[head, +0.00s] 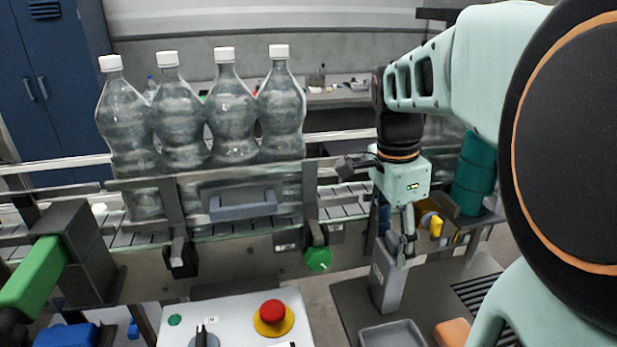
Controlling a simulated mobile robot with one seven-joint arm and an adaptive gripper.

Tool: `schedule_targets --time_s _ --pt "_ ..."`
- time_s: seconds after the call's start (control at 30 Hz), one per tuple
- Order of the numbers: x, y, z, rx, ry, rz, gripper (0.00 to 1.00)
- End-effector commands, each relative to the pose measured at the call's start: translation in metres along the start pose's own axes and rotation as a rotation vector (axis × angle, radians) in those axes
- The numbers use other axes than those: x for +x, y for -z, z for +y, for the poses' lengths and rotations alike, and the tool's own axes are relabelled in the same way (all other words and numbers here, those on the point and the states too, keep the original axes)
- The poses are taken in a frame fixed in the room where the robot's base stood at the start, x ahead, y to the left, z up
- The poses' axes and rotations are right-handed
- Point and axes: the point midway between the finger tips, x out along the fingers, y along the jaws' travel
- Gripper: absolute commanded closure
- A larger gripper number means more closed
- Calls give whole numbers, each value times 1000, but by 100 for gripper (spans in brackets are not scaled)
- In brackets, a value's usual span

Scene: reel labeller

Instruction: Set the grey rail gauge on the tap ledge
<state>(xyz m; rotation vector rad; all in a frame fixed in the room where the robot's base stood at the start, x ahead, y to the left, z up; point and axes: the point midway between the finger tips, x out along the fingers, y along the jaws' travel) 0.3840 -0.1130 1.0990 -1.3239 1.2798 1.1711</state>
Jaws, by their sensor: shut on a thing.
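My gripper (404,258) points down at the right of centre, its fingers shut at the top of an upright grey block with a small pale label, which looks like the grey rail gauge (386,283). The fingers hide part of its upper right edge. Its lower end is at the dark bench top, and I cannot tell whether it touches it. A yellow-handled tap (435,225) is just behind and right of my gripper. The ledge by it is partly hidden by my arm, and I cannot make out its full extent.
Several clear bottles (230,110) stand on the conveyor behind a rail. Teal cylinders (473,175) are stacked right of my gripper. A grey tray (392,335) and an orange block (453,332) lie in front. A panel with a red button (272,311) is at front centre.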

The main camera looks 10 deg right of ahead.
Motion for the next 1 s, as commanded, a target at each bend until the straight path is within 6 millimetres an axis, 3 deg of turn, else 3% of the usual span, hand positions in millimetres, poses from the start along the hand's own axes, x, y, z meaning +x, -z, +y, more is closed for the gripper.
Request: schedule_targets --time_s 0.03,0.07,0.2,0.63,1.0 --pt "3 0 0 0 0 0 95" --pt "3 0 0 0 -1 0 45" --pt "2 0 0 0 -1 0 30" --pt "-7 0 -1 0 2 1 29" --pt "-84 0 -1 -1 3 0 29"
